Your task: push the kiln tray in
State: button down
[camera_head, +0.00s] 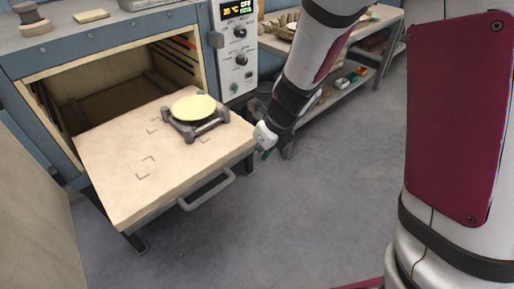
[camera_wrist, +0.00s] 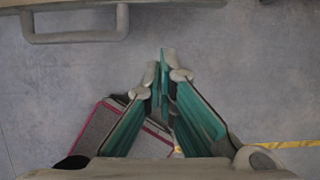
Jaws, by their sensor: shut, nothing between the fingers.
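The kiln tray (camera_head: 120,178) is a pale slab pulled out of the open kiln (camera_head: 110,60). Its grey handle (camera_head: 207,190) is on the front edge and also shows at the top left of the wrist view (camera_wrist: 75,37). On the tray stands a dark grey stand with a round yellow plate (camera_head: 194,107) on it. My gripper (camera_head: 266,152) is beside the tray's right front corner, to the right of the handle. In the wrist view the green fingers (camera_wrist: 164,75) are closed together and empty, pointing toward the tray's front edge, with floor visible beyond their tips.
A control panel (camera_head: 238,60) with a lit display is on the kiln's right. A shelf unit (camera_head: 345,85) with small items stands behind my arm. A wooden spool (camera_head: 33,20) sits on the kiln top. Grey floor (camera_head: 300,220) in front is clear.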

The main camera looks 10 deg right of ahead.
aim_at(244, 156)
jog(key=shift+w+a+f+b, duration=0.65)
jog(key=shift+w+f, duration=0.3)
jog(key=shift+f, duration=0.25)
jog(key=shift+w+a+f+b, duration=0.6)
jog(key=shift+w+f, duration=0.35)
jog(key=shift+f, duration=0.3)
jog(key=shift+w+a+f+b, duration=0.55)
jog(key=shift+w+a+f, duration=0.15)
jog(key=shift+w+f, duration=0.4)
jog(key=shift+s+f, duration=0.1)
